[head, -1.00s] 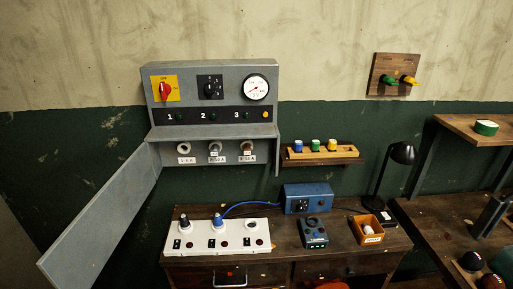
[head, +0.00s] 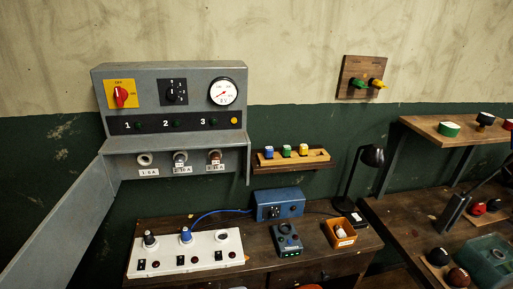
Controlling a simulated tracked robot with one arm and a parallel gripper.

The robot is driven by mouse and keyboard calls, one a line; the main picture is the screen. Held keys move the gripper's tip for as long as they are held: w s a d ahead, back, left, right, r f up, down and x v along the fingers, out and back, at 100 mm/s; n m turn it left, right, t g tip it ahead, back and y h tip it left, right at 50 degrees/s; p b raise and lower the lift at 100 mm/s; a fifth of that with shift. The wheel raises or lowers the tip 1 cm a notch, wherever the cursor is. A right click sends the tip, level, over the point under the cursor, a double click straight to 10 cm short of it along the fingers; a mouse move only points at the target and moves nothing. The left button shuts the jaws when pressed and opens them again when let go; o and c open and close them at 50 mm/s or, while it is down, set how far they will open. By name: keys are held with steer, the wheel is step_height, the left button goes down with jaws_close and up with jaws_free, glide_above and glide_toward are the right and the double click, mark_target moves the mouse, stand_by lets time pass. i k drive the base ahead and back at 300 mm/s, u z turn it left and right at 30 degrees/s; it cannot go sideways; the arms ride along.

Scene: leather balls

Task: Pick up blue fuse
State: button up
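A small fuse-like piece with a blue body and pale top (head: 269,152) stands at the left end of a wooden wall rack (head: 318,156). A green piece (head: 286,151) and a yellow piece (head: 303,150) stand beside it. I cannot tell from the view alone which blue piece is the fuse meant. My gripper is not in view.
A grey wall cabinet (head: 172,80) hangs at left, its door (head: 60,225) swung open. On the bench are a blue box (head: 281,203), a small meter (head: 286,240), an orange bin (head: 341,233) and a black lamp (head: 372,156). Shelves with balls are at right.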

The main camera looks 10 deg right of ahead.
mark_target(268, 150)
steer(key=i, duration=1.45)
steer(key=z, duration=0.1)
